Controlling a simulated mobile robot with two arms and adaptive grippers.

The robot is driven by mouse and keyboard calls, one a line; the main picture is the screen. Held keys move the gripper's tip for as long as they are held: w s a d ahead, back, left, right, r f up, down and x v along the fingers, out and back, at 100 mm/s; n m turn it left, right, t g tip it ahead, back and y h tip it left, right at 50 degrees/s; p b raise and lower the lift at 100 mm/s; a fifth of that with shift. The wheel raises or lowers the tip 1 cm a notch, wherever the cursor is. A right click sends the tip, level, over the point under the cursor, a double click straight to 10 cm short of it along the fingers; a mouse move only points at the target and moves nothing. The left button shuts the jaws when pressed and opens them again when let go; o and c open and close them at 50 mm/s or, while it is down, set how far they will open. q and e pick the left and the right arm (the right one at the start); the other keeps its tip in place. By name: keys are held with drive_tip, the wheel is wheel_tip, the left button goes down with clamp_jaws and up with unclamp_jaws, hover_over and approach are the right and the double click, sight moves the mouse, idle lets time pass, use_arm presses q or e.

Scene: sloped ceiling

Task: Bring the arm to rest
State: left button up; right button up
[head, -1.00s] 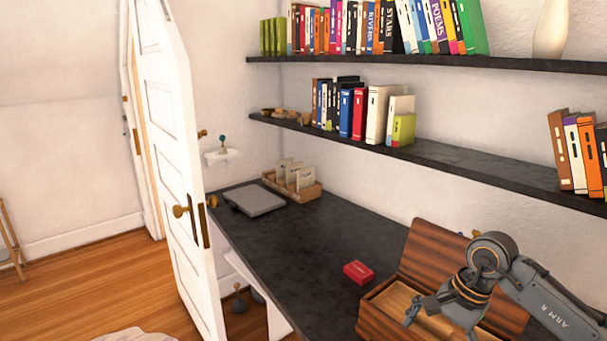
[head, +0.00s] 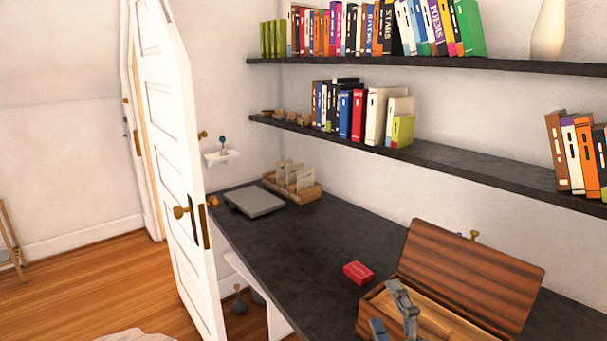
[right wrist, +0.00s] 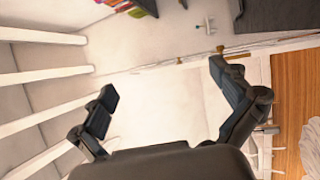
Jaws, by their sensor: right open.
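My right gripper (head: 388,307) shows at the bottom of the head view, cut off by the lower edge. Its two fingers are apart with nothing between them. They appear in front of the open wooden box (head: 462,324), which stands on the dark desk with its lid raised. I cannot tell how far the fingers are from the box. In the right wrist view the gripper (right wrist: 163,84) is spread wide and empty, facing a pale wall and the door side. The right arm's links are mostly out of the head view. My left gripper is not in view.
A small red box (head: 358,272) lies on the dark desk (head: 300,245) beside the wooden box. A grey flat device (head: 255,201) and a wooden organiser (head: 303,194) sit at the far end. Bookshelves (head: 430,157) run above the desk. A white door (head: 170,150) stands left.

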drive_tip(key=s+d+f+m+g+h, duration=0.35)
drive_tip(key=f+m, duration=0.25)
drive_tip(key=f, duration=0.2)
drive_tip(key=s+d+f+m+g+h, duration=0.35)
drive_tip(key=s+f+m, duration=0.2)
drive_tip(key=f, duration=0.25)
drive_tip(key=s+f+m+g+y, duration=0.1)
drive_tip(key=s+f+m+g, duration=0.3)
drive_tip(key=s, duration=0.5)
drive_tip(key=s+f+m+g+y, duration=0.1)
drive_tip(key=s+f+m+g, duration=0.2)
drive_tip(key=s+f+g, duration=0.35)
drive_tip(key=s+f, duration=0.2)
drive_tip(key=f, duration=1.2)
drive_tip(key=s+f, duration=0.3)
drive_tip(key=f, duration=1.1)
drive_tip(key=s+d+f+g, duration=0.1)
drive_tip(key=s+d+f, duration=0.1)
drive_tip(key=s+f, duration=1.2)
drive_tip(key=shift+s+f+n, duration=0.3)
drive_tip(key=shift+s+n, duration=0.05)
drive_tip(key=shift+s, duration=0.6)
drive_tip(key=shift+g, duration=0.25)
